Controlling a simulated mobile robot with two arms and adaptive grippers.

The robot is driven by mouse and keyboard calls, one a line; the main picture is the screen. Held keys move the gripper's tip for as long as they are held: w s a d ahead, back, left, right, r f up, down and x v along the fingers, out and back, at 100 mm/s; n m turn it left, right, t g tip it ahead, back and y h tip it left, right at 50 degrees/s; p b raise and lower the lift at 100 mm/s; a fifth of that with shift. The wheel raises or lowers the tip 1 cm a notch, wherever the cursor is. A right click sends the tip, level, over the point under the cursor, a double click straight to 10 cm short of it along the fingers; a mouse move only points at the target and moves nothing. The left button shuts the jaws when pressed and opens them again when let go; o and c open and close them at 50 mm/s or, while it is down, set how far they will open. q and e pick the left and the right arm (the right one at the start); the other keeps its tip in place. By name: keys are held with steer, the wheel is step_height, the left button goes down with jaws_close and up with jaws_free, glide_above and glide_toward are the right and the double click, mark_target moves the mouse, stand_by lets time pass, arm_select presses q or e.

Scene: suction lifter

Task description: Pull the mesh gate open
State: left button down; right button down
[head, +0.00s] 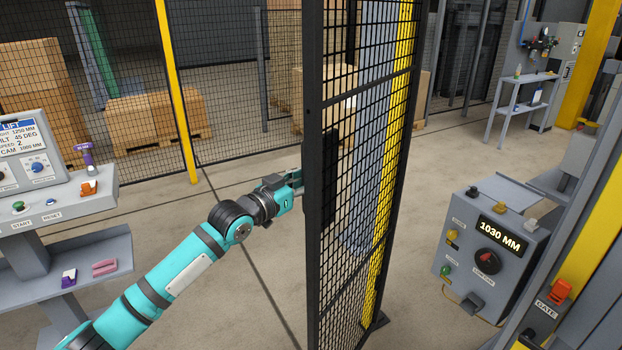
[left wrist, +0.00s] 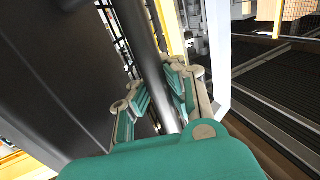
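The mesh gate (head: 388,150) is a tall black-framed panel standing upright in the middle of the head view, seen at a steep angle. Its near frame post (head: 313,230) is closest to me. My left gripper (head: 297,180) reaches the near edge of the gate from the left, and its fingertips are partly hidden behind the frame. In the left wrist view, its teal-padded fingers (left wrist: 163,98) lie on both sides of a grey metal bar, the gate handle (left wrist: 146,45), and look shut on it. My right gripper is not in view.
A control console (head: 50,190) stands at the left, with a shelf below. A control box (head: 490,255) reading 1030 MM stands at the right. Mesh fencing with a yellow post (head: 177,95) and cardboard boxes (head: 155,118) are behind. The floor around the gate is clear.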

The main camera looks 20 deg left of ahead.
arm_select(q)
steer(key=c, duration=2)
jaws_free()
steer(key=shift+f, duration=0.4)
steer(key=o, duration=0.7)
steer(key=shift+s+a+r, duration=0.4)
steer(key=shift+s+a, duration=0.05)
steer(key=shift+s, duration=0.15)
steer(key=shift+o, duration=0.3)
steer(key=shift+w+d, duration=0.3)
steer(key=v, duration=1.2)
steer(key=shift+a, duration=0.1)
